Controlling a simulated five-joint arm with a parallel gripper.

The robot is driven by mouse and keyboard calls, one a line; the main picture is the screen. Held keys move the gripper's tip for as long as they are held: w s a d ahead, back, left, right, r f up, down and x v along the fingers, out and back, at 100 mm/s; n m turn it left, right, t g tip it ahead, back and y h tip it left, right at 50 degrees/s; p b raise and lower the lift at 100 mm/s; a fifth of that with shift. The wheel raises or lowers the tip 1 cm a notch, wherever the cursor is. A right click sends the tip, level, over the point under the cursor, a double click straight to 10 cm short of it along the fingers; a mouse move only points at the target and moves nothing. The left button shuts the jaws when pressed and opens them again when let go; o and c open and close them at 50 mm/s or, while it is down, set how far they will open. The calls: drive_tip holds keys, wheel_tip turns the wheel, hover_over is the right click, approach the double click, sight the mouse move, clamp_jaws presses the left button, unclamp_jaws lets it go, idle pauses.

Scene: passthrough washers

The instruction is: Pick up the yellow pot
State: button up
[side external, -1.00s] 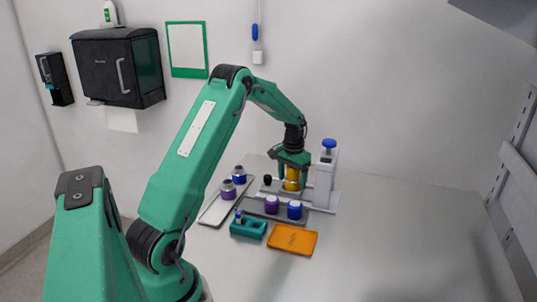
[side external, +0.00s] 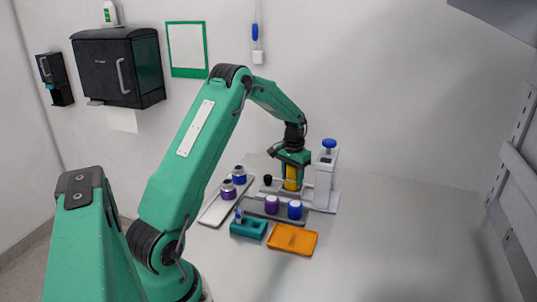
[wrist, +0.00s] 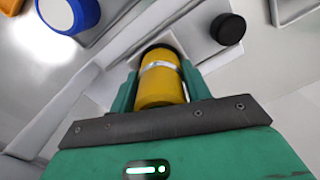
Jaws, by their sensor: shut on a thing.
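The yellow pot (side external: 291,178) is upright at the back of the bench, beside the white stand with a blue top. My gripper (side external: 290,172) is around it from above, with a finger on each side. In the wrist view the yellow pot (wrist: 163,80) sits between the two green fingers of my gripper (wrist: 160,88); a pale band runs around it. The fingers are shut on the pot. Its lower end is partly hidden, and I cannot tell whether it touches the surface beneath.
The white stand (side external: 325,175) is close to the right of my gripper. A black knob (side external: 267,180) is to the left. Purple (side external: 272,204) and blue (side external: 295,209) pots stand in front on a grey tray. An orange tray (side external: 293,239) and a teal holder (side external: 248,228) are nearer. The bench at right is clear.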

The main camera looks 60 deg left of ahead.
drive_tip(key=shift+r, duration=4.8)
drive_tip(key=shift+r, duration=0.15)
drive_tip(key=shift+r, duration=1.35)
drive_tip(key=shift+r, duration=0.1)
